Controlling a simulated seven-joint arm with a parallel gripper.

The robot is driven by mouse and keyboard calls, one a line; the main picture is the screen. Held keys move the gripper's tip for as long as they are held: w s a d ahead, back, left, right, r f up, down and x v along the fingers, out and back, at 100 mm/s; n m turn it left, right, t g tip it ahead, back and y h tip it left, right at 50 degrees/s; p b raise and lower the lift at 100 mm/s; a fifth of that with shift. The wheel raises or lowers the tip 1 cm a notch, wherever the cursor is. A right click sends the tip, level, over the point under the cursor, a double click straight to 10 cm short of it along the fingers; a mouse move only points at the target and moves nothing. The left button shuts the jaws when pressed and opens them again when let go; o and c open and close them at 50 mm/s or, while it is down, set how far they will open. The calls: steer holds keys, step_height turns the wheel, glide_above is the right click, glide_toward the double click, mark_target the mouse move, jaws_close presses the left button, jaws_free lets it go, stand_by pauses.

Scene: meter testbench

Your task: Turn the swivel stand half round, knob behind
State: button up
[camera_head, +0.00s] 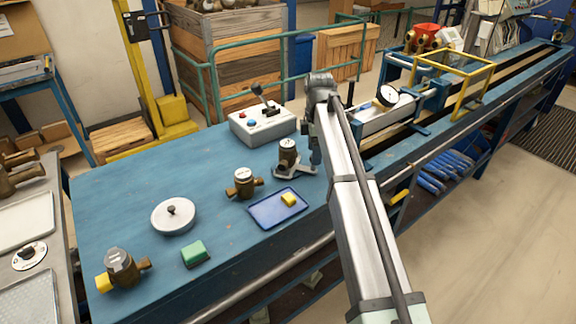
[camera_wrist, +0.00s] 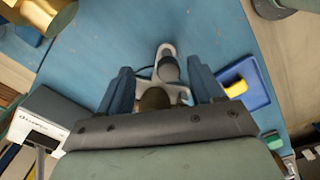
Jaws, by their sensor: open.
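The swivel stand (camera_head: 280,172), a light grey base with arms, stands on the blue bench and carries a dark upright meter (camera_head: 288,152) with a pale dial. In the wrist view the grey stand (camera_wrist: 166,50) lies between and beyond the fingers, with a dark grey cylinder (camera_wrist: 169,69) on it and a brass-brown part (camera_wrist: 153,98) nearer the palm. I cannot tell surely which part is the knob. My gripper (camera_wrist: 162,88) is open, one dark blue finger on each side of the stand. In the head view my gripper (camera_head: 315,152) is just right of the meter; contact cannot be told.
A blue tray (camera_head: 264,216) with a yellow block (camera_head: 289,199) lies in front. A brass meter (camera_head: 243,183) stands left of it. A grey control box (camera_head: 262,126) with a lever is behind. A round lid (camera_head: 173,215), green sponge (camera_head: 195,252) and another meter (camera_head: 120,267) are farther left.

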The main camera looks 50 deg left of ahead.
steer(key=shift+w+a, duration=0.2)
steer(key=shift+w, duration=0.05)
